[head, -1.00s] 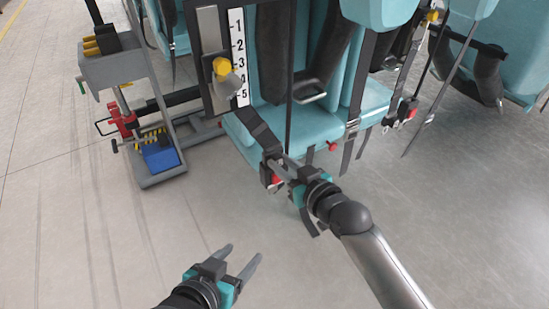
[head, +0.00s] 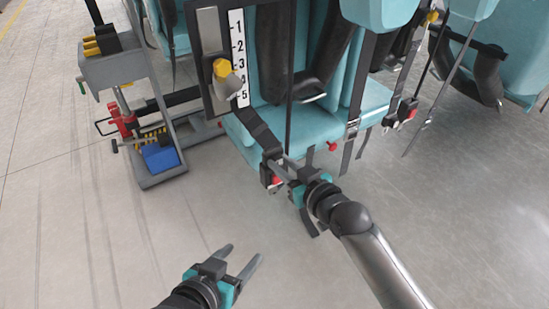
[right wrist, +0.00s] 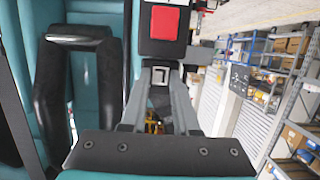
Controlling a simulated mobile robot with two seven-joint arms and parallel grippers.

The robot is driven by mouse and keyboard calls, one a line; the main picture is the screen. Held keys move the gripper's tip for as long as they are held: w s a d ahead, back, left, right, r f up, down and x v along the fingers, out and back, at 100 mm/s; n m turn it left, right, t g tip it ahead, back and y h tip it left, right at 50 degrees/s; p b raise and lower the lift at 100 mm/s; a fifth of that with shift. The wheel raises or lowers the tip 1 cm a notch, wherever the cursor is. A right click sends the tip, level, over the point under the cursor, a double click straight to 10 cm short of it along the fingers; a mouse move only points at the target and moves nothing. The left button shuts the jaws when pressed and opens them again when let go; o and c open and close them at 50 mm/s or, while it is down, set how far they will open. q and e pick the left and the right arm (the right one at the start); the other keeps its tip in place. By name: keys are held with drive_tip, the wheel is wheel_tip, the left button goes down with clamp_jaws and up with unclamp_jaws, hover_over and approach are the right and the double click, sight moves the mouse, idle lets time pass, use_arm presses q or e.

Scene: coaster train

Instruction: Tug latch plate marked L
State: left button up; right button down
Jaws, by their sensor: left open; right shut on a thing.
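My right gripper (head: 283,169) is shut on a metal latch plate in front of the near seat. In the right wrist view its two fingers (right wrist: 167,100) close around the latch plate (right wrist: 160,76), which has a slot in it. The plate meets a black buckle with a red button (right wrist: 165,22); I cannot tell how deep it sits. The buckle also shows in the head view (head: 268,177), at the end of a dark strap (head: 262,132). No letter L is readable. My left gripper (head: 243,258) is open and empty above the floor, lower and to the left.
The teal seat (head: 320,120) stands behind the right gripper. A grey cart (head: 165,176) with a blue bin (head: 160,158) stands further left. The floor in front is clear.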

drive_tip(key=shift+r, duration=0.25)
drive_tip(key=c, duration=1)
unclamp_jaws()
drive_tip(key=o, duration=0.4)
drive_tip(key=shift+f, duration=0.1)
